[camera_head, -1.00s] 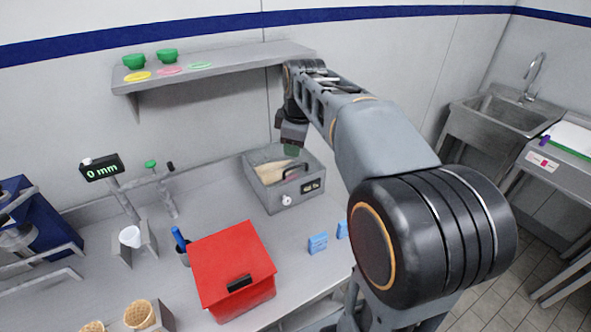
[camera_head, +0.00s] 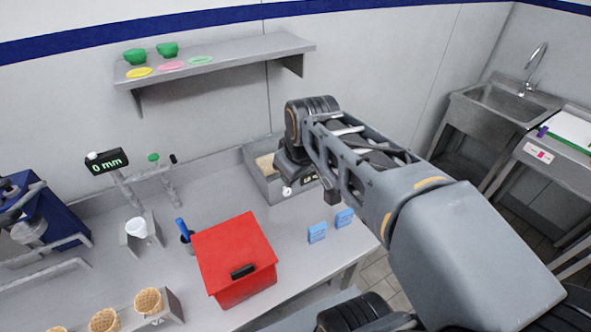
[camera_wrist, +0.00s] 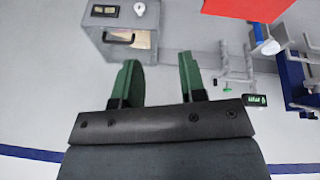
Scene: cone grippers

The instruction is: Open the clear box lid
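The grey box (camera_head: 258,155) stands at the back of the counter, largely hidden behind my arm in the head view. The wrist view shows the box (camera_wrist: 98,31) at upper left, with a small dark display, a white knob and a dark handle near its window-like top. I cannot tell the clear lid's exact position. My gripper (camera_wrist: 160,72) has its two green fingers spread apart with nothing between them. It appears below the box in the wrist view, apart from it. In the head view the fingers are hidden by the arm.
A red box (camera_head: 235,255), a blue marker in a holder (camera_head: 182,230) and two small blue packs (camera_head: 317,232) stand on the counter. A measuring display (camera_head: 106,162) and waffle cones (camera_head: 148,301) are at left. A shelf (camera_head: 215,62) with green bowls hangs above.

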